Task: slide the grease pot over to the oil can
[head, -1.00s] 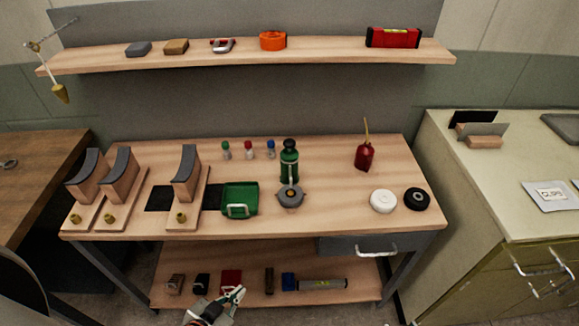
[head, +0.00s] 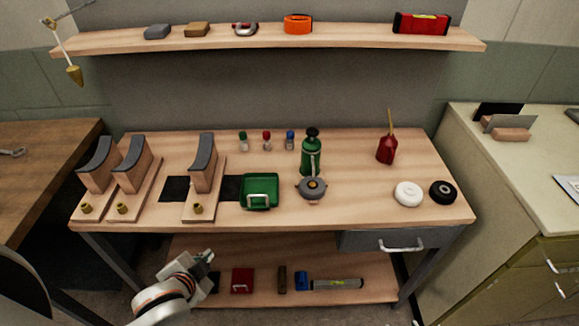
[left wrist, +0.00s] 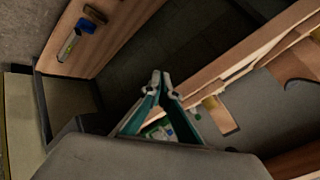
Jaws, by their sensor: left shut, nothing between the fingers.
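A grey round pot with a brass-coloured middle (head: 312,188), which I take to be the grease pot, stands on the workbench in front of a green flask. The red oil can (head: 386,151) with its thin upright spout stands farther back and to the right, clearly apart from the pot. My left gripper (head: 209,257) is shut and empty, low at the bench's front left, below the top's front edge and well away from the pot. The left wrist view shows its fingertips together (left wrist: 161,75). My right gripper is out of view.
A green tray (head: 260,203) lies left of the pot, with the green flask (head: 310,155) behind it. A white disc (head: 407,196) and a black disc (head: 443,192) lie at the right. Bare wood lies between pot and oil can. The lower shelf (head: 350,268) holds several items.

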